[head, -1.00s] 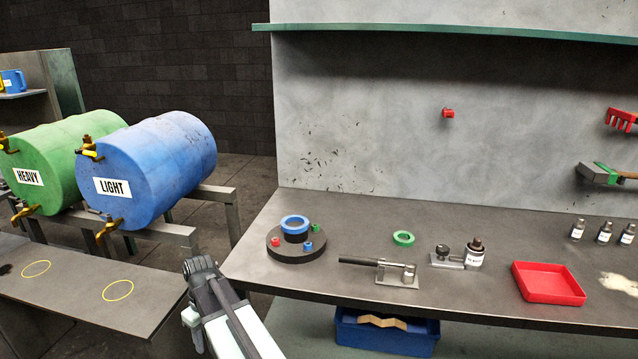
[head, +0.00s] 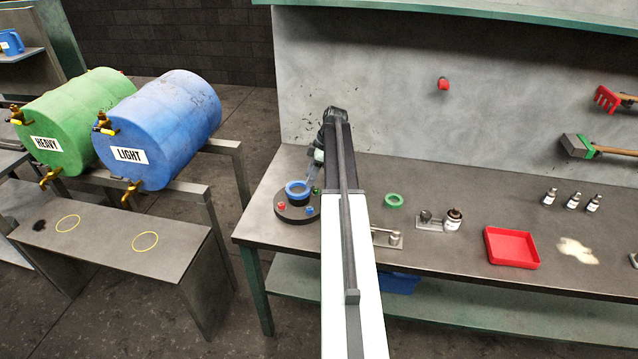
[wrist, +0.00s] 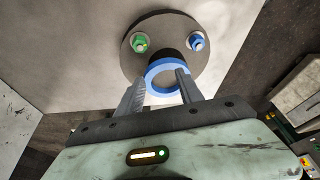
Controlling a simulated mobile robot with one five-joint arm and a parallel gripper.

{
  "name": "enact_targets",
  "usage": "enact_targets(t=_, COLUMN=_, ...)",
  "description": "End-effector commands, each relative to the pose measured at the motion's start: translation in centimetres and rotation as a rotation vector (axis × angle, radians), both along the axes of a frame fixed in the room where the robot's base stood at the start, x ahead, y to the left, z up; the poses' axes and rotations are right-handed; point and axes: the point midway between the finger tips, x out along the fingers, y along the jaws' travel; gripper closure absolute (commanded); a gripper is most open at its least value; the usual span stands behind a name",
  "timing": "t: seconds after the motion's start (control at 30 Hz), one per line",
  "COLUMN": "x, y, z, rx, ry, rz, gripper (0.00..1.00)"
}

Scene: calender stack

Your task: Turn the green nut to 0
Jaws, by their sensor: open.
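The round dark base (head: 290,219) stands at the left end of the bench with a blue ring (head: 298,188) raised at its centre. The green nut (head: 316,190) is on its right side, partly hidden by my arm. It shows clearly in the wrist view (wrist: 140,43), with the base's blue nut (wrist: 196,41) to its right. A red nut (head: 281,207) is on the left side in the head view. My gripper (wrist: 160,86) is open, its fingers over the blue ring in the wrist view, apart from the green nut. No number marks are readable.
The wall stands behind.

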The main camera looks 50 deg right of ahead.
Motion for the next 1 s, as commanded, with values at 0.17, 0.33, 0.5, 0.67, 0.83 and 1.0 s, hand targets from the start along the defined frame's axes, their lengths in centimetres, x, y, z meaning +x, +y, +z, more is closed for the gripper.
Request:
enact_targets(t=0.17, x=-2.1, y=-5.9, z=0.3, rx=-0.003, ry=-0.061, rz=0.068, gripper=0.56)
enact_targets(t=0.33, x=-2.2, y=-5.9, z=0.0, rx=-0.004, ry=-0.066, rz=0.076, gripper=0.56)
enact_targets(t=0.5, x=-1.9, y=-5.4, z=-1.8, rx=-0.004, ry=-0.064, rz=0.076, gripper=0.56)
enact_targets(t=0.67, x=-1.2, y=-4.5, z=-4.6, rx=-0.004, ry=-0.065, rz=0.078, gripper=0.56)
enact_targets(t=0.83, x=-0.5, y=-3.8, z=-6.9, rx=-0.003, ry=-0.064, rz=0.075, gripper=0.56)
enact_targets(t=1.0, x=-0.3, y=-3.6, z=-7.0, rx=-0.004, ry=-0.065, rz=0.075, gripper=0.56)
